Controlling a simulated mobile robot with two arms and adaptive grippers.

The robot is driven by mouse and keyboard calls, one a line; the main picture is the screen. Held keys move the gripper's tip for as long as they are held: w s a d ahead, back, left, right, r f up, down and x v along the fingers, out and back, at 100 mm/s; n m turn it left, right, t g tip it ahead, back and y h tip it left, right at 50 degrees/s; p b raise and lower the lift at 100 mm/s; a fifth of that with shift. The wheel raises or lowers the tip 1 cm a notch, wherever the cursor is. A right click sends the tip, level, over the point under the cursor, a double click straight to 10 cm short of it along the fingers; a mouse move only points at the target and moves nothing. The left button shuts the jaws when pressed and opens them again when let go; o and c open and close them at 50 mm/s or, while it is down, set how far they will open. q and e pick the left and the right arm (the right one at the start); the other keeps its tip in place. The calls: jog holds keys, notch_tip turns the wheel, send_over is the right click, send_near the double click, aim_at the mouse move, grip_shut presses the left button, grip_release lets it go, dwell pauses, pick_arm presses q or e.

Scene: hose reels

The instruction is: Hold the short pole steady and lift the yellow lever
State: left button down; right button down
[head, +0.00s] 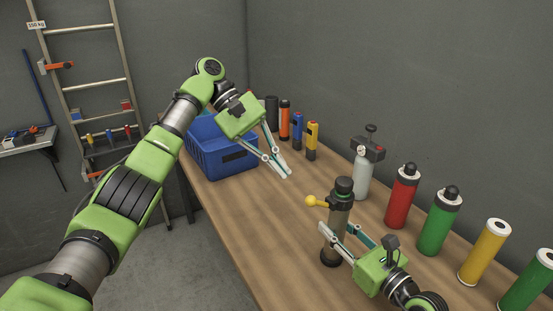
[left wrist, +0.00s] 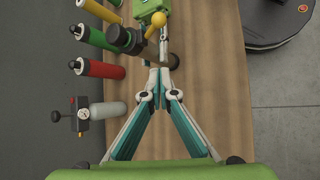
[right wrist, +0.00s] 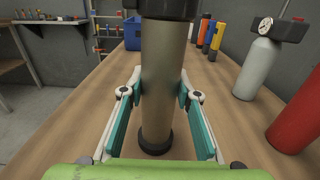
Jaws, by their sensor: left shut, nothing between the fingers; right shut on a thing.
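The short pole (head: 337,215) stands upright on the wooden table, with a dark base and a dark cap. The yellow lever (head: 312,201) is a yellow ball on a stub at the pole's upper left; it also shows in the left wrist view (left wrist: 156,28). My right gripper (head: 343,240) is shut around the pole's lower half; the right wrist view shows its fingers on both sides of the pole (right wrist: 160,75). My left gripper (head: 287,175) is shut and empty, above the table, behind and to the left of the lever, apart from it.
A blue crate (head: 222,158) stands at the table's far left. Red (head: 402,195) and green (head: 439,222) cylinders, a grey bottle with a gauge (head: 362,175) and several others line the wall side. The table is clear between the crate and the pole.

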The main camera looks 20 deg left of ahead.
pick_arm(q)
jog(key=shift+w+a+r, duration=0.35)
jog(key=shift+a+r, duration=0.1)
jog(key=shift+r, duration=0.3)
jog(key=shift+a, duration=0.1)
jog(key=a, duration=0.5)
jog(key=shift+w+a, duration=0.25)
jog(key=shift+a, duration=0.15)
pick_arm(e)
jog(key=c, duration=1.5)
grip_release()
jog(key=shift+o, duration=0.2)
